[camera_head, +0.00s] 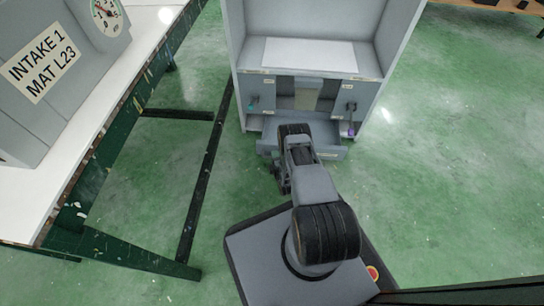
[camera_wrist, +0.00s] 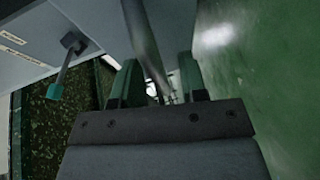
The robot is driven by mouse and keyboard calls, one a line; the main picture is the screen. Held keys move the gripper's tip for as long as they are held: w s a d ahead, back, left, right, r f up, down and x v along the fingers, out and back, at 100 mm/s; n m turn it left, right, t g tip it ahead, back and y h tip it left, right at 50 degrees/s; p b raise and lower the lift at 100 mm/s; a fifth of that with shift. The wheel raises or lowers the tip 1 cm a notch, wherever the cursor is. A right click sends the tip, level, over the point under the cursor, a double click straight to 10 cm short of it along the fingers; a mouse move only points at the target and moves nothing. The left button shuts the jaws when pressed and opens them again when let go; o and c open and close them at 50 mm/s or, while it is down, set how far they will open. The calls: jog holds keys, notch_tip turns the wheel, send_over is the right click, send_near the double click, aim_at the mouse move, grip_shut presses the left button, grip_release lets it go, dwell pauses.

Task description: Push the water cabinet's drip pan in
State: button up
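The water cabinet (camera_head: 357,93) stands at the top middle in the head view. Its grey drip pan (camera_head: 331,154) sticks out at the bottom front, with my arm over its middle. My gripper is low in front of the pan's left part; its fingertips are hidden there by my arm. In the wrist view my gripper (camera_wrist: 156,82) has its two dark green fingers apart. A grey edge (camera_wrist: 144,38) runs down towards the gap between them; I cannot tell whether they touch it or whether it is the pan's front.
A teal-tipped lever (camera_head: 251,104) and a purple-tipped lever (camera_head: 351,128) hang on the cabinet front. The teal one also shows close by in the wrist view (camera_wrist: 59,82). A table (camera_head: 120,75) with a grey gauge unit (camera_head: 50,95) stands left. Green floor is clear on the right.

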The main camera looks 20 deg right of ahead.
jog(key=shift+w, duration=0.25)
jog(key=shift+a, duration=0.15)
jog(key=shift+c, duration=0.3)
grip_shut()
